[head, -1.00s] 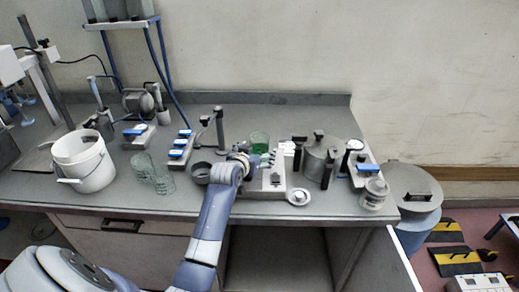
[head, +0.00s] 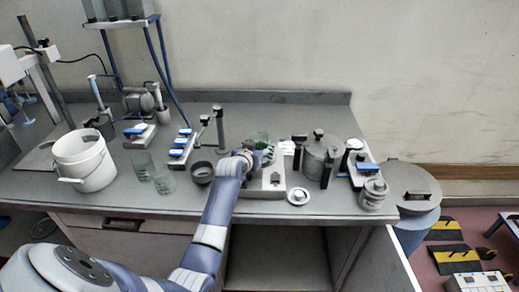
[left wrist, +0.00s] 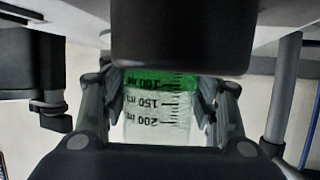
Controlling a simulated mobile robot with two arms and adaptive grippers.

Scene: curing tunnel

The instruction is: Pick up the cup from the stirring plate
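The cup (head: 260,136) is a clear glass beaker with green liquid. It stands on the white stirring plate (head: 268,190) near the middle of the bench. My left gripper (head: 259,153) is at the cup and hides its lower front in the head view. In the left wrist view the cup (left wrist: 160,108) sits between my two fingers (left wrist: 160,100), upside down in the picture, with its volume marks and green liquid visible. The fingers are very close to its sides; I cannot tell whether they press on it. My right gripper is not in view.
A dark bowl (head: 202,172) stands just left of my gripper, with two empty glasses (head: 143,163) further left. A metal pot (head: 318,163) stands to the right, and a small white dish (head: 298,196) in front of it. A stand post (head: 220,130) rises behind the bowl.

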